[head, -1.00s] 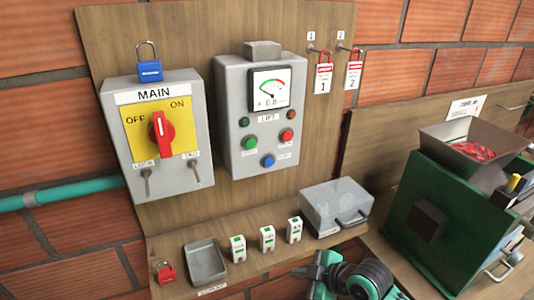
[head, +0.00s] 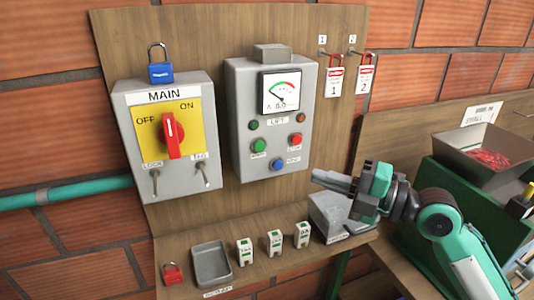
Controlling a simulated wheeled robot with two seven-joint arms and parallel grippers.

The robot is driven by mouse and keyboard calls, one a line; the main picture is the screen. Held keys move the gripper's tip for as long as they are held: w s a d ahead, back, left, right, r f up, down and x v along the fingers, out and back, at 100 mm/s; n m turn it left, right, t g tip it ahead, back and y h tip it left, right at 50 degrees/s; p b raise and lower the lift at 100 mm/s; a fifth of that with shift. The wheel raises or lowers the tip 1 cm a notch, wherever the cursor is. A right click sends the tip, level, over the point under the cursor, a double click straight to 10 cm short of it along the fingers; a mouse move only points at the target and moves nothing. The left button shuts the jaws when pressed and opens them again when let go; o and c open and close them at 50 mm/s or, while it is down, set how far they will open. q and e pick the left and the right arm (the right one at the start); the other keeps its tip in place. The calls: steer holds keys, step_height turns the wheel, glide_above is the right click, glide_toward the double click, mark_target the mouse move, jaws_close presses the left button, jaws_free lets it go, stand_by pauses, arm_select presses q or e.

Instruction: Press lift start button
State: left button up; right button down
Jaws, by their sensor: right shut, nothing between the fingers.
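The grey LIFT control box (head: 243,100) is on the wooden back board. Its green button (head: 258,146) is at the left, its red button (head: 296,140) at the right and its blue button (head: 277,164) below between them. Their small labels are too small to read surely. The box's meter (head: 281,91) shows what looks like 0.0. My right gripper (head: 322,180) is shut and empty, pointing left, just right of and below the box, apart from the buttons. My left gripper is not in view.
The MAIN switch box (head: 128,120) with its upright red handle (head: 172,136) is to the left. The shelf below holds a grey tray (head: 226,276), small labelled blocks, a red padlock (head: 172,273) and a grey case (head: 330,212). A green machine (head: 450,175) with a hopper stands right.

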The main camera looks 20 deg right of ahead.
steer(key=p, duration=0.9)
glide_toward(259, 146)
steer(key=w+a, duration=0.3)
steer(key=a, duration=0.2)
steer(key=shift+w+a, duration=0.1)
steer(key=shift+w, duration=0.45)
steer(key=shift+f, duration=0.1)
